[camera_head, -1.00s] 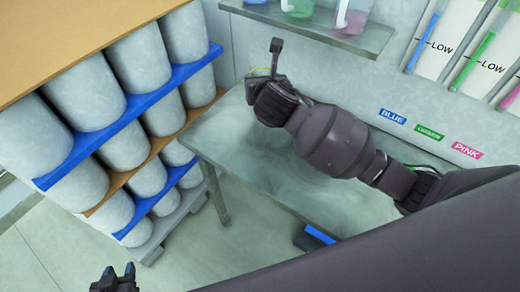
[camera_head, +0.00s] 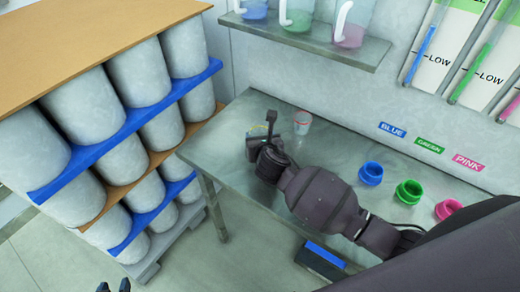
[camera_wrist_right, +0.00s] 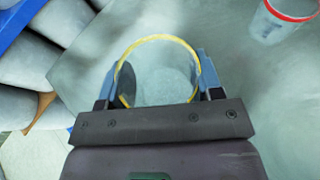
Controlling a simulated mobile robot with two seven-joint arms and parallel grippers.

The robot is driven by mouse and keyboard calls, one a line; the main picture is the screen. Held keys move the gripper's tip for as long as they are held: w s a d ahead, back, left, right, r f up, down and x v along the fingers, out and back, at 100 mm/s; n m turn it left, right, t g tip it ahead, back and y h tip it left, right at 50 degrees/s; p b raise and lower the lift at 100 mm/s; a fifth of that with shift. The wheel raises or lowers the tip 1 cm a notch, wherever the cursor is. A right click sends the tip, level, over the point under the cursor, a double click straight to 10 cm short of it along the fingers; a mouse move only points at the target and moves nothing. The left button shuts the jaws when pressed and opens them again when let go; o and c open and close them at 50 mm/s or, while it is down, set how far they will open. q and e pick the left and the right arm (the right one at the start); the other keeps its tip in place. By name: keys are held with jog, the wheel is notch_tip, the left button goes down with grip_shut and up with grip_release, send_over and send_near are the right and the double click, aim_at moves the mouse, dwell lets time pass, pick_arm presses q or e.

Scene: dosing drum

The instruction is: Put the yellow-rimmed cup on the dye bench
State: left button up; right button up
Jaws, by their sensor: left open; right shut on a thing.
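The yellow-rimmed cup (camera_wrist_right: 160,75) is clear, and my right gripper (camera_wrist_right: 155,90) is shut on it, a finger on each side. In the head view the cup (camera_head: 257,131) is mostly hidden behind my right gripper (camera_head: 265,137). It is over the left end of the dye bench (camera_head: 330,150), a grey-green table against the wall. I cannot tell whether its base touches the bench. My left gripper (camera_head: 114,287) is open at the bottom edge of the head view, away from the bench.
A red-rimmed cup (camera_head: 302,122) stands on the bench close by. Blue (camera_head: 370,173), green (camera_head: 409,191) and pink (camera_head: 447,208) rings lie to the right. A shelf (camera_head: 310,40) with pitchers overhangs the back. A drum rack (camera_head: 120,125) stands left.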

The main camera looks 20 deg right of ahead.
jog(key=shift+f+b, duration=0.45)
jog(key=shift+f, duration=1.85)
jog(key=shift+f, duration=0.15)
jog(key=o, duration=0.9)
jog(key=shift+s+r, duration=0.1)
jog(key=shift+r, duration=0.1)
jog(key=p+v, duration=0.1)
jog(key=v, duration=1.1)
jog(key=shift+f, duration=0.1)
